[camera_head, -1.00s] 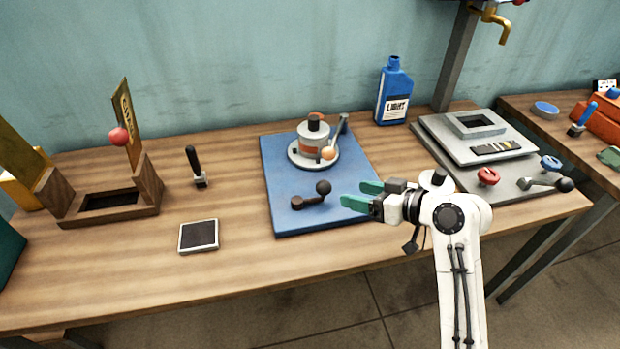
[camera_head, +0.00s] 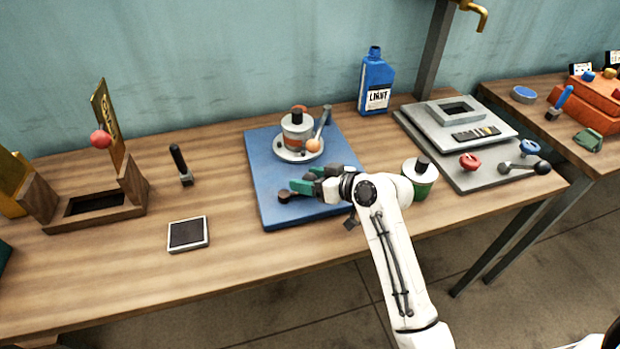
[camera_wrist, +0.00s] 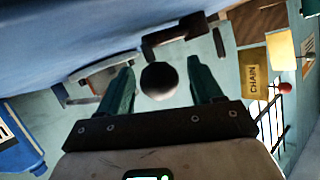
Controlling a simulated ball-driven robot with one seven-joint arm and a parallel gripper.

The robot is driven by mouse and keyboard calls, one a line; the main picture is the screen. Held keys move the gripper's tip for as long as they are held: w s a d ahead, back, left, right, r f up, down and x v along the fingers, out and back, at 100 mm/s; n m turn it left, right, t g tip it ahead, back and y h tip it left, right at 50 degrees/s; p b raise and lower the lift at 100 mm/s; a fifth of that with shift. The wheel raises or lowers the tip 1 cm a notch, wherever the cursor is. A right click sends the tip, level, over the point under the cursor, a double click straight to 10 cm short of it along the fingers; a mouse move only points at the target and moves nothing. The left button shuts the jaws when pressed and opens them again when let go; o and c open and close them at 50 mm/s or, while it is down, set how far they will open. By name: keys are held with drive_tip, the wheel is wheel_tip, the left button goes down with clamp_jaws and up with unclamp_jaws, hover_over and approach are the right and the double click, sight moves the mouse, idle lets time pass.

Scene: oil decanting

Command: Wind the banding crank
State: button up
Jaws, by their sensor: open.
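The dark banding crank (camera_head: 284,196) is on the front part of a blue board (camera_head: 262,165). Its hub end shows at the left of my fingers. My gripper (camera_head: 302,181), with green fingers, is open over the crank and hides its knob in the head view. In the wrist view the round dark knob (camera_wrist: 158,80) appears between the two spread fingers, with a gap on both sides. The crank's arm (camera_wrist: 175,33) shows beyond it. Behind, a grey can with a reddish-brown band (camera_head: 297,128) stands on a pale round turntable (camera_head: 283,152).
A lever with an orange ball (camera_head: 313,146) stands beside the can. A green can with a white top (camera_head: 420,180) is right of my wrist. A blue bottle (camera_head: 376,85) stands behind. A small dark-topped pad (camera_head: 188,234) lies front left, with bare table around it.

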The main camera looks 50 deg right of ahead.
clamp_jaws()
idle(0.5)
